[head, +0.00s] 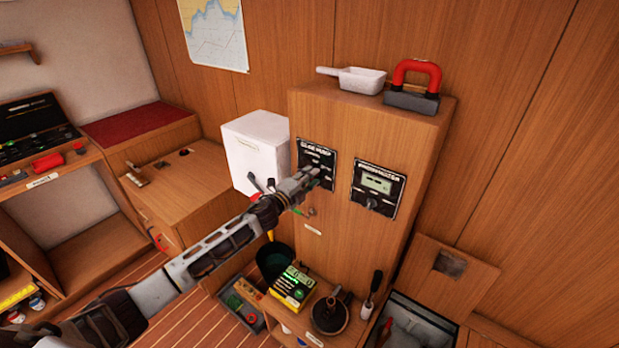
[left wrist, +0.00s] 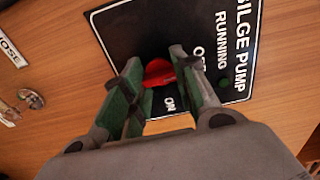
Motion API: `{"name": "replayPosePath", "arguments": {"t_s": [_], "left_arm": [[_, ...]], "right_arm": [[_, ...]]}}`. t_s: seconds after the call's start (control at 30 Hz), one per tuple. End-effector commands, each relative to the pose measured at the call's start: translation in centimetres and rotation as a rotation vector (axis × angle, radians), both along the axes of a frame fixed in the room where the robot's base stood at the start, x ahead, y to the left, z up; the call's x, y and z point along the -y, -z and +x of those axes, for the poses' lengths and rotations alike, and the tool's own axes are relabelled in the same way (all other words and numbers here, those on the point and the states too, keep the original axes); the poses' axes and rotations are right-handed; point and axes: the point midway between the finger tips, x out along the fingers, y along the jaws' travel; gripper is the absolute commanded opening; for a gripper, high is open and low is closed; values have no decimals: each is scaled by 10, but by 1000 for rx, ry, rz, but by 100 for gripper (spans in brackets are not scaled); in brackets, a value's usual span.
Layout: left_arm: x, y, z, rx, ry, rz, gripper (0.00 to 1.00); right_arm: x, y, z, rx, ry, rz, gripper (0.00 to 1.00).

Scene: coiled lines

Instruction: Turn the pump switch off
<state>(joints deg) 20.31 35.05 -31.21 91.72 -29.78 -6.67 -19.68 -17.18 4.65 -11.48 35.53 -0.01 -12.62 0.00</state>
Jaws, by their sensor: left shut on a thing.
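The black bilge pump panel (head: 312,152) is on the front of the wooden cabinet. It also shows in the left wrist view (left wrist: 125,25), with the labels RUNNING and ON and a third, partly covered label. A red switch knob (left wrist: 158,72) sits on the panel between the fingers of my left gripper (left wrist: 153,60). The gripper is shut on the knob; the fingers hide part of it, and I cannot tell which label it points to. In the head view my left gripper (head: 306,180) reaches the panel from the left. A dark green lamp (left wrist: 197,72) is beside RUNNING. My right gripper is not in view.
A second panel with a small screen (head: 378,188) is right of the pump panel. A white box (head: 256,150) stands left of the cabinet. A white scoop (head: 355,79) and a red-handled tool (head: 415,85) lie on top. A yellow-green box (head: 291,286) is below my arm.

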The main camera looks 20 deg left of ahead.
Motion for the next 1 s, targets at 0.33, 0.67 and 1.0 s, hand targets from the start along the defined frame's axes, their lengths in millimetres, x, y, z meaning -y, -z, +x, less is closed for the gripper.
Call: {"name": "replayPosePath", "arguments": {"t_s": [0.33, 0.67, 1.0], "left_arm": [[0, 1, 0, -2, 0, -3, 36], [0, -2, 0, 2, 0, -3, 55], [0, -1, 0, 1, 0, -1, 55]], "right_arm": [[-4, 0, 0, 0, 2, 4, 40], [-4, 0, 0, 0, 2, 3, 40], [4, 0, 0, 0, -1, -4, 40]]}}
